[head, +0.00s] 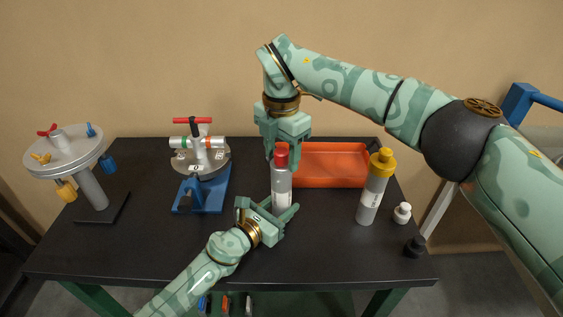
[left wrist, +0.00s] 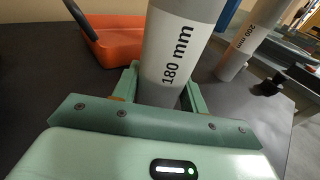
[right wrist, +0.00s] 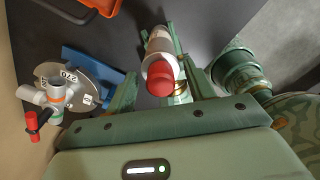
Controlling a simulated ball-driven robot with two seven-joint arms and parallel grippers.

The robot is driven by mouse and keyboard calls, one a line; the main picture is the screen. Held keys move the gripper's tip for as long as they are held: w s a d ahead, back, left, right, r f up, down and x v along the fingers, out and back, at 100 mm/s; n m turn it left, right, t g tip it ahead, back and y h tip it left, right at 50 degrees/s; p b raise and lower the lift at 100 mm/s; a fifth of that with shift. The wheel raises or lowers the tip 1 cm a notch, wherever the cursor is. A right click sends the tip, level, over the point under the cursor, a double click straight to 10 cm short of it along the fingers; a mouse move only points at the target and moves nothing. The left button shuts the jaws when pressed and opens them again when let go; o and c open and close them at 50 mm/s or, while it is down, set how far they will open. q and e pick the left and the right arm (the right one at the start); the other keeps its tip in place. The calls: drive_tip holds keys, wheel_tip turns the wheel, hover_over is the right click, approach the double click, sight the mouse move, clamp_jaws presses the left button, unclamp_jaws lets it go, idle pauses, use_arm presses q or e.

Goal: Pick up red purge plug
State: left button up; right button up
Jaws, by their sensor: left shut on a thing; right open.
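The red plug (head: 281,150) caps a grey and white cylinder (head: 282,187) marked 180 mm, standing upright on the black table. My left gripper (head: 277,208) is shut around the cylinder's lower body; the left wrist view shows the cylinder (left wrist: 177,60) between its fingers. My right gripper (head: 286,150) points down from above at the red plug and is open. In the right wrist view the plug (right wrist: 164,76) shows between the spread fingers; I cannot tell whether they touch it.
An orange tray (head: 335,178) lies behind the cylinder. A yellow-capped cylinder (head: 374,187), a white small bottle (head: 402,212) and a black small piece (head: 415,246) stand right. A blue-based valve fixture (head: 203,190) and a round-topped stand (head: 93,184) are left. The front table is mostly clear.

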sight(282, 150)
drive_tip(key=c, duration=0.8)
drive_tip(key=shift+r, duration=0.1)
wheel_tip(282, 150, up, 10)
drive_tip(key=shift+f, duration=0.1)
